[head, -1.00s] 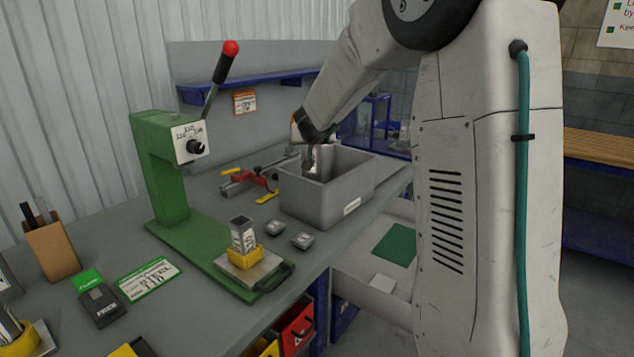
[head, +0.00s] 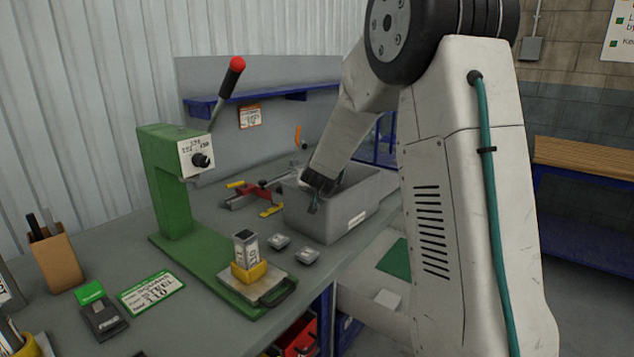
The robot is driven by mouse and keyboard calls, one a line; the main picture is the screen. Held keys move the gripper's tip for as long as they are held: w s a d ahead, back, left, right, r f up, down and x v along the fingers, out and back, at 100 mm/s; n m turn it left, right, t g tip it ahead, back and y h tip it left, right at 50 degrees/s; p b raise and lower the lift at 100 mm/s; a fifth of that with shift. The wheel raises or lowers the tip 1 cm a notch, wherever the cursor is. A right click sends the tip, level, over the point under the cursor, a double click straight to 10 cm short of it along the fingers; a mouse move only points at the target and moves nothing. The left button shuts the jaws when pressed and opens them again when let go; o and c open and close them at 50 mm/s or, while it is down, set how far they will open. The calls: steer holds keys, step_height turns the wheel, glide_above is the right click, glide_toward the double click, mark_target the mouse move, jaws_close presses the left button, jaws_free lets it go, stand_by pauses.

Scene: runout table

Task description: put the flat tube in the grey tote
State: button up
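The grey tote (head: 345,219) stands on the bench right of the green press. A short metal tube (head: 244,248) with a label stands upright in a yellow holder on the press plate. I cannot tell whether it is the flat tube. No other flat tube shows clearly, and most of the tote's inside is hidden by my arm and its walls.
The green press (head: 172,185) with a red-knobbed lever stands left. Two small metal blocks (head: 293,249) lie before the tote. A red clamp (head: 262,193) lies behind. A brown box (head: 54,258) and a label card (head: 151,291) are at the left.

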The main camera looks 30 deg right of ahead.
steer(key=shift+f, duration=0.6)
steer(key=o, duration=1.4)
steer(key=shift+r, duration=0.15)
steer(key=r+v, duration=0.1)
steer(key=v, duration=1.1)
steer(key=s+a+r+n+g+y, duration=0.1)
steer(key=s+a+n+y, duration=0.1)
steer(key=s+a+y, duration=0.45)
steer(key=s+a+r+n+y, duration=0.1)
steer(key=s+a+r+n, duration=0.2)
steer(key=a, duration=0.6)
steer(key=s+f+g, duration=0.1)
steer(key=s+g, duration=0.1)
steer(key=s, duration=0.7)
steer(key=s+f+g+h, duration=0.1)
steer(key=s+f+g, duration=0.1)
steer(key=s, duration=0.6)
steer(key=s+a+f+g, duration=0.1)
steer(key=s+g, duration=0.3)
steer(key=s, duration=0.5)
steer(key=shift+s+f+n+h, duration=0.15)
steer(key=shift+s+n+h, duration=0.1)
steer(key=shift+s+n, duration=0.15)
